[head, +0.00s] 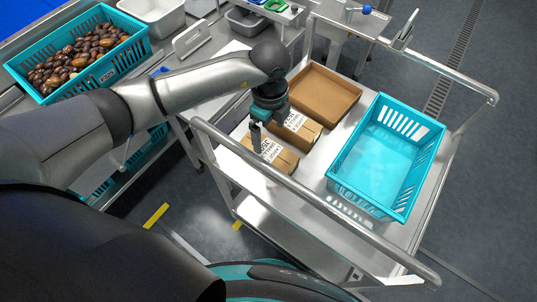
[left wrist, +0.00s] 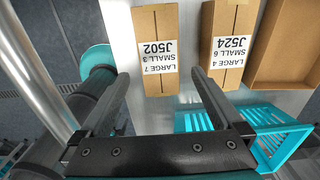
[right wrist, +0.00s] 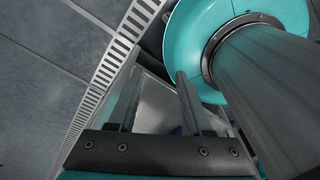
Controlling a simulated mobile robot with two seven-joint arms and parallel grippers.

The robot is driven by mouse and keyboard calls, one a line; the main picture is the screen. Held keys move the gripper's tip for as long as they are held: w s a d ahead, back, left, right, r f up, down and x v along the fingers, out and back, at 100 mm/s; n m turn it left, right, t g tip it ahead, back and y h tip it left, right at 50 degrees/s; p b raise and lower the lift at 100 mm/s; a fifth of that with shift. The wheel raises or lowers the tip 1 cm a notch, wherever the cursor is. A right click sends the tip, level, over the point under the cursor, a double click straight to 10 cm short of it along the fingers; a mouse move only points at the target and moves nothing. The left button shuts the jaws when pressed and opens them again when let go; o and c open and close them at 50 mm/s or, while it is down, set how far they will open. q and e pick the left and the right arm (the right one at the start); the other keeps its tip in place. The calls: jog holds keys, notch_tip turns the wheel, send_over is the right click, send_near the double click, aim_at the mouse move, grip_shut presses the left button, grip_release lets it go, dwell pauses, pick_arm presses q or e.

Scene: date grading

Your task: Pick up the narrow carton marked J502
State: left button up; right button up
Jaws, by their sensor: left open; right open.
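The narrow carton marked J502 (left wrist: 154,50) is brown cardboard with a white label reading LARGE 7, SMALL 3. It lies on the cart top, and in the head view it is the nearer of two narrow cartons (head: 284,160). My left gripper (left wrist: 160,73) is open and empty, its fingers apart over the label end of this carton. In the head view the left gripper (head: 264,138) points down and hides part of the carton. My right gripper (right wrist: 160,75) is open and empty, away from the cartons.
A similar carton marked J524 (left wrist: 230,45) lies close beside J502. Beyond it is an open cardboard tray (head: 323,72). A teal crate (head: 342,172) stands on the cart's right. The cart's metal rail (head: 290,183) runs along the near side. A crate of dates (head: 137,47) is at left.

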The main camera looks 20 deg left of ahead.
aim_at(268, 150)
pick_arm(q)
notch_tip(268, 150, down, 10)
jog(key=shift+s+a+r+b, duration=0.1)
jog(key=shift+r+b, duration=0.15)
jog(key=shift+b, duration=0.5)
jog(key=c, duration=1.3)
jog(key=shift+r, duration=0.1)
jog(key=shift+c, duration=0.6)
jog(key=shift+r, duration=0.1)
